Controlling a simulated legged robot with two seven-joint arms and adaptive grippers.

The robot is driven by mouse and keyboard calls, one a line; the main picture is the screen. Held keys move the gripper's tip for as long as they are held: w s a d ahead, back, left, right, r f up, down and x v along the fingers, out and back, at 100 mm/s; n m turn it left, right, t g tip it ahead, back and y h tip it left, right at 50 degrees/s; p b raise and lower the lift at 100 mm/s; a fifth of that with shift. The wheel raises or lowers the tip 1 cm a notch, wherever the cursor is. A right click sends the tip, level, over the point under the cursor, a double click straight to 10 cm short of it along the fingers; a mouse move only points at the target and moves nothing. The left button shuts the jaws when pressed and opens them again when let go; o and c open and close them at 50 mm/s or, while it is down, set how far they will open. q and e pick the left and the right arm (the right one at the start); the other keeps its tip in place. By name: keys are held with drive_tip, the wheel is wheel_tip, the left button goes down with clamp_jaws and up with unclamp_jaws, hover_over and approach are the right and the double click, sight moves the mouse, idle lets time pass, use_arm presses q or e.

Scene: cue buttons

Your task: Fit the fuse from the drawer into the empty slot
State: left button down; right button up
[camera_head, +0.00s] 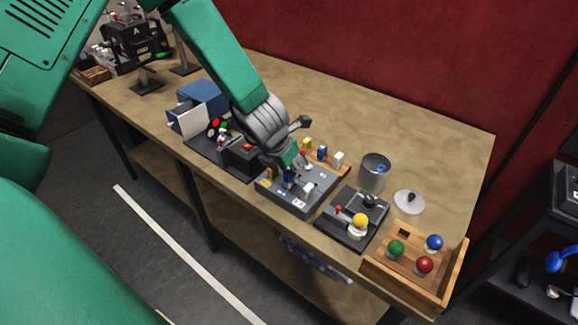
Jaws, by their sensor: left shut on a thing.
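My left gripper (290,162) reaches in from the upper left over the grey slotted board (300,203). It is shut on a small dark blue piece (289,175), which looks like a fuse. The piece is low over the board; I cannot tell whether its lower end is in a slot. A yellow piece (268,172) and a white piece (309,187) stand on the board to either side. The gripper hides part of the board's back. My right gripper is not in view.
A wooden rack (327,166) with yellow, blue and white pieces stands behind the board. A joystick box (347,232), a metal can (375,172), a lid (409,202) and a wooden ball tray (400,286) are to the right. A blue box (203,93) is left. The back right tabletop is clear.

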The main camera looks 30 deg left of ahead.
use_arm(q)
drive_tip(key=shift+f+b, duration=0.8)
drive_tip(key=shift+f, duration=0.25)
idle(0.4)
drive_tip(key=c, duration=1.2)
unclamp_jaws()
wheel_tip(320, 180, up, 5)
drive_tip(key=p, duration=0.4)
drive_tip(key=shift+r+p, duration=0.6)
drive_tip(key=shift+r, duration=0.45)
